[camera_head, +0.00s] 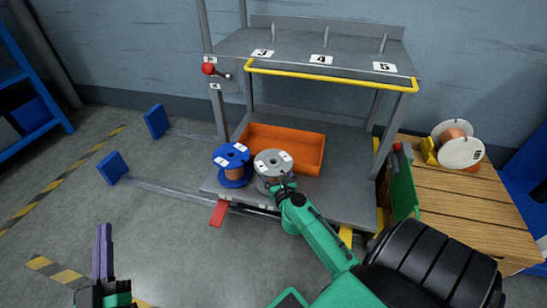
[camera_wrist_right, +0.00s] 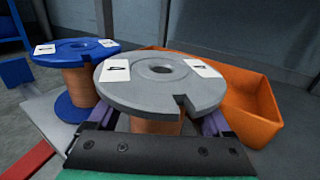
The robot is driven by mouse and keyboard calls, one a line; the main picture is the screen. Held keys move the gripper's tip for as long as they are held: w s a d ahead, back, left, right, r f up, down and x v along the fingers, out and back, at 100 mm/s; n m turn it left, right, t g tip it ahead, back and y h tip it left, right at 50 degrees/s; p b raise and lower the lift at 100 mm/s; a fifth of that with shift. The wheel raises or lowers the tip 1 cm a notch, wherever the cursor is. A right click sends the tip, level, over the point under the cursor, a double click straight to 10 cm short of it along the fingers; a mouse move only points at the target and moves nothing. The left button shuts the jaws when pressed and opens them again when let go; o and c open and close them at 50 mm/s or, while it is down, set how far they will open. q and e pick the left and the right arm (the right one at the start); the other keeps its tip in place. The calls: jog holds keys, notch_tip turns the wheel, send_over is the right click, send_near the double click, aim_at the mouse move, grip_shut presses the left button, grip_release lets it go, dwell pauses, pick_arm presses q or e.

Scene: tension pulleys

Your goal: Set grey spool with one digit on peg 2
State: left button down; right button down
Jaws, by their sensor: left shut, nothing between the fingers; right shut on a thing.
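The grey spool (camera_head: 266,160) with copper winding stands upright on the lower deck of the grey rack. My left gripper (camera_head: 103,252) is shut and empty, low at the left above the floor. I cannot make out which peg is peg 2.
A blue spool (camera_head: 232,158) stands close left of the grey one. An orange bin (camera_head: 305,153) is behind them. The upper shelf has short pegs with labels 3 (camera_head: 262,53), 4 and 5, and a yellow front rail (camera_head: 330,76).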

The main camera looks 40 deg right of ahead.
jog(key=shift+f+b, duration=0.25)
jog(key=shift+b, duration=0.05)
jog(key=shift+f, duration=0.1)
dwell(0.4)
grip_release()
jog(key=shift+f, duration=0.15)
